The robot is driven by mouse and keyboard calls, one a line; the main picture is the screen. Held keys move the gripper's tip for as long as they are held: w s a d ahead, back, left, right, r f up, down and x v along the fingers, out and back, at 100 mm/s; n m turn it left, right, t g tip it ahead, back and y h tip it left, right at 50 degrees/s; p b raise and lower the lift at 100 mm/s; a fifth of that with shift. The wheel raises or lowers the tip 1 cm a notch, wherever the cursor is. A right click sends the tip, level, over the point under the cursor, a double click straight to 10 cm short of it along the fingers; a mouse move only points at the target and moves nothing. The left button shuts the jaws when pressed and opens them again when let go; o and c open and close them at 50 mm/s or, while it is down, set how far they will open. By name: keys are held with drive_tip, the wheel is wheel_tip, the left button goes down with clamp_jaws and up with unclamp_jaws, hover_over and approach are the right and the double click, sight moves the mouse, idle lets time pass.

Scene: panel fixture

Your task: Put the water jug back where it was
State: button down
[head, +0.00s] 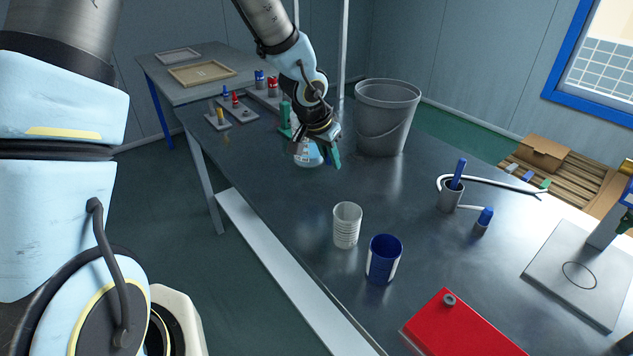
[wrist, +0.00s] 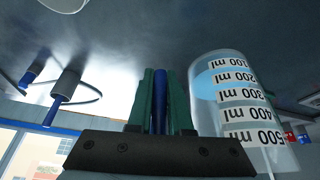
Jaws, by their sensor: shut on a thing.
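The water jug is a clear beaker with black volume marks and pale blue water. In the head view the jug (head: 309,155) is upright at the far part of the dark table, partly hidden by my wrist. In the wrist view the jug (wrist: 205,85) shows inverted, right of my fingers. My gripper (head: 335,157) is at the jug's right side in the head view. In the wrist view my gripper (wrist: 160,75) has its green fingers shut on a blue upright strip, which looks like the jug's handle. Whether the jug's base touches the table I cannot tell.
A grey bucket (head: 386,117) stands right of the jug. A white ribbed cup (head: 347,226) and a blue cup (head: 383,260) stand nearer, with a red box (head: 462,328) in front. A pen holder (head: 450,196) is at right. The table between jug and cups is clear.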

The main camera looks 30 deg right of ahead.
drive_tip(key=f, duration=0.5)
drive_tip(key=shift+d, duration=0.2)
drive_tip(key=shift+f, duration=2.35)
drive_tip(key=shift+f, duration=0.2)
drive_tip(key=c, duration=0.8)
unclamp_jaws()
drive_tip(key=shift+c, duration=0.2)
drive_tip(key=shift+r, duration=0.15)
drive_tip(key=v, duration=1.2)
drive_tip(key=shift+p, duration=0.3)
